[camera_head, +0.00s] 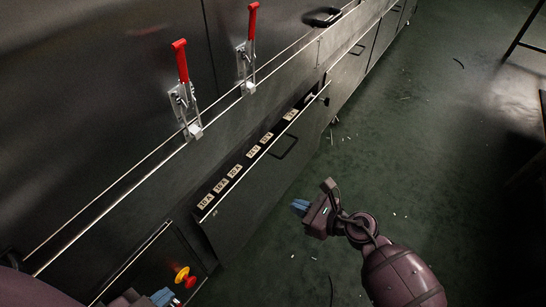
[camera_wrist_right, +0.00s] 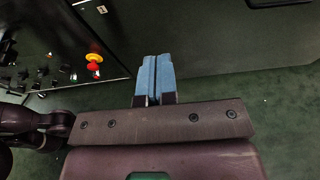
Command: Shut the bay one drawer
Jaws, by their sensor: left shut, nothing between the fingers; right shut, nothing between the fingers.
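The bay one drawer (camera_head: 250,190) stands partly pulled out from the dark machine side in the head view, with a row of pale labelled tags showing inside along its top. Its dark bar handle (camera_head: 286,147) is on the front panel. My right gripper (camera_head: 299,206) is shut and empty, out over the floor in front of the drawer and apart from it. Its blue fingers also show pressed together in the right wrist view (camera_wrist_right: 155,78), where a dark front panel fills the upper right. My left gripper (camera_head: 162,296) is shut and empty at the bottom left edge, partly cut off.
A control panel with a red and yellow stop button (camera_head: 185,276) sits left of the drawer. Two red-handled toggle clamps (camera_head: 182,65) stand above on the machine. Another front with a handle (camera_head: 357,49) lies farther along. Green floor with small scraps is open at right.

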